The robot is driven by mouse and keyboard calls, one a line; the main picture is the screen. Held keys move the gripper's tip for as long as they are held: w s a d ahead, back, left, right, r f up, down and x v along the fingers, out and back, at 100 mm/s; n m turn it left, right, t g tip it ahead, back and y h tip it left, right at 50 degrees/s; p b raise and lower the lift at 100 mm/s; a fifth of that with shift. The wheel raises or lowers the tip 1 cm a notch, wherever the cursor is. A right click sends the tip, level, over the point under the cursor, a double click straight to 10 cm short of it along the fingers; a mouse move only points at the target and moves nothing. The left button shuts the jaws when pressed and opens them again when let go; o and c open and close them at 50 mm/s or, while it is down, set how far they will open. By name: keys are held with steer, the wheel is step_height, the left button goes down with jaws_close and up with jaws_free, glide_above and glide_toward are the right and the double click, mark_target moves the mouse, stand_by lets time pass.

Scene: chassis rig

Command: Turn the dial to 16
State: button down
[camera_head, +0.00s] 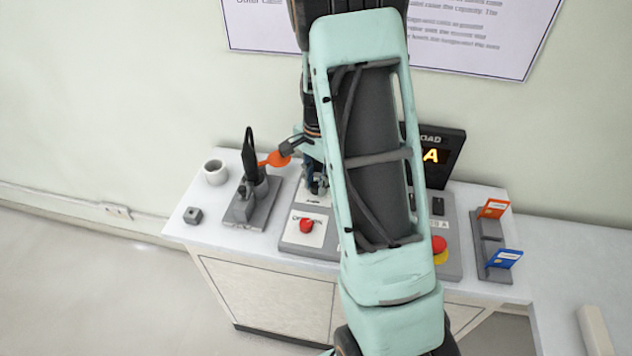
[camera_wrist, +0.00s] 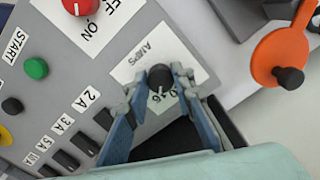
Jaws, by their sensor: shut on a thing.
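The dial (camera_wrist: 160,76) is a small black knob on a white plate marked AMPS, in the wrist view. A pale pointer line shows on its lower side in that view, facing printed digits that look like 16. My gripper (camera_wrist: 159,79) has its two fingers closed around the knob, one on each side, and the fingertips touch it. Part of the scale is hidden by the fingers, so the exact reading is hard to tell. In the head view my gripper (camera_head: 316,186) is over the panel's back left part, and my arm hides the dial.
The grey panel (camera_head: 290,243) carries a red knob (camera_wrist: 82,5), a green START button (camera_wrist: 36,68) and several black switches. An orange tag (camera_wrist: 281,57) on a stand is close by. A display (camera_head: 455,150), a red stop button (camera_head: 438,243) and a card holder (camera_head: 490,262) stand right.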

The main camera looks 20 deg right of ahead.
mark_target(316, 186)
steer(key=c, duration=1.7)
jaws_free()
steer(key=shift+o, duration=0.2)
steer(key=shift+r, duration=0.1)
step_height(316, 186, up, 12)
steer(key=shift+s, duration=0.1)
